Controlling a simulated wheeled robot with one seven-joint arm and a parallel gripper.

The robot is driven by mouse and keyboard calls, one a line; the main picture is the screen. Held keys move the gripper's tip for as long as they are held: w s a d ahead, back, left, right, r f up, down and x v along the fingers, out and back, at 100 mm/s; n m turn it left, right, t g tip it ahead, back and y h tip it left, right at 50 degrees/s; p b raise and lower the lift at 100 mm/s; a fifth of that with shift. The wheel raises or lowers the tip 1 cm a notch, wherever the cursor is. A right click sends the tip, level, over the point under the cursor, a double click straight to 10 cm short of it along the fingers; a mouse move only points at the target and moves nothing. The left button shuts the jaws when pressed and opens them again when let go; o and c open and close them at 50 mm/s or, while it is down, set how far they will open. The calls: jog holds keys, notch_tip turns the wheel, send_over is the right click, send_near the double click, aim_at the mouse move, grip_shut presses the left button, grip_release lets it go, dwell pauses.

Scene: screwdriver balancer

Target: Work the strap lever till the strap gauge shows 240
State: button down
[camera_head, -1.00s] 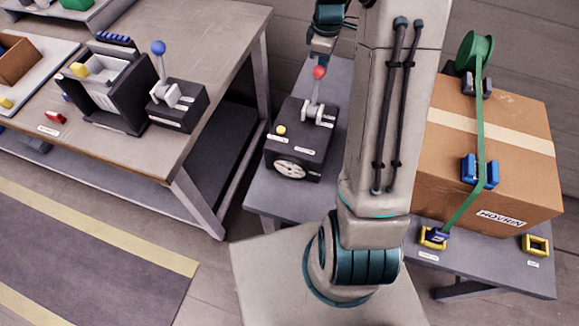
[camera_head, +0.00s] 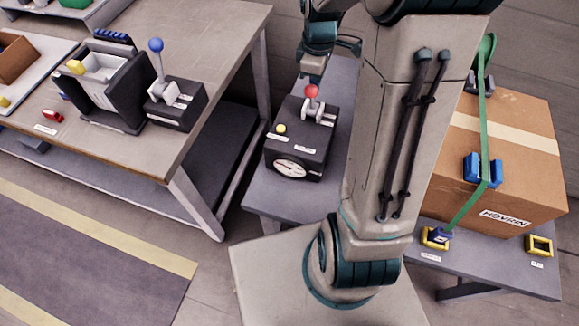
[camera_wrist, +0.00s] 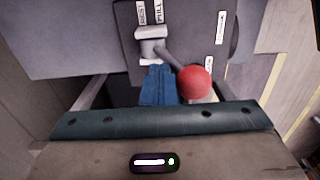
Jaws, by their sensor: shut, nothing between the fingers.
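The strap lever, with a red ball knob (camera_head: 312,91), stands on a black box (camera_head: 300,140). The round white strap gauge (camera_head: 290,169) is on the box's front; its reading is too small to make out. In the wrist view the red knob (camera_wrist: 194,82) is just right of my gripper's blue fingers (camera_wrist: 158,82), which are shut and empty. The lever slants from its grey mount (camera_wrist: 151,45) to the knob. I cannot tell whether the fingers touch it. In the head view my gripper (camera_head: 313,72) is just above the knob. A green strap (camera_head: 484,120) runs over a cardboard box (camera_head: 525,150).
A yellow button (camera_head: 281,129) is on the black box. On the left bench (camera_head: 215,60), a blue-knobbed lever (camera_head: 156,46) stands beside a dark holder (camera_head: 115,85). Yellow anchors (camera_head: 539,245) sit on the right table. Floor lies between bench and lever table.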

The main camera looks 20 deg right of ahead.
jog(key=shift+s+a, duration=0.55)
jog(key=shift+s, duration=0.25)
jog(key=w+d+p, duration=0.2)
jog(key=w+d, duration=0.3)
jog(key=w, duration=0.3)
jog(key=shift+d+p, duration=0.3)
jog(key=shift+d, duration=0.05)
jog(key=shift+a, duration=0.1)
jog(key=shift+s+a+b, duration=0.25)
jog(key=shift+s+a, duration=0.65)
jog(key=shift+s, duration=0.45)
jog(key=shift+s+a+b, duration=0.2)
jog(key=shift+s+a, duration=0.7)
jog(key=shift+s, duration=0.45)
jog(key=shift+s+a+b, duration=0.25)
jog(key=shift+s+a, duration=0.65)
jog(key=shift+s, duration=0.45)
jog(key=w+d+p, duration=0.2)
jog(key=w+d, duration=0.3)
jog(key=w, duration=0.3)
jog(key=shift+w+d, duration=0.2)
jog(key=shift+d, duration=0.1)
jog(key=shift+r+p, duration=0.15)
jog(key=shift+p, duration=0.2)
notch_tip(320, 180, up, 7)
jog(key=p, duration=0.5)
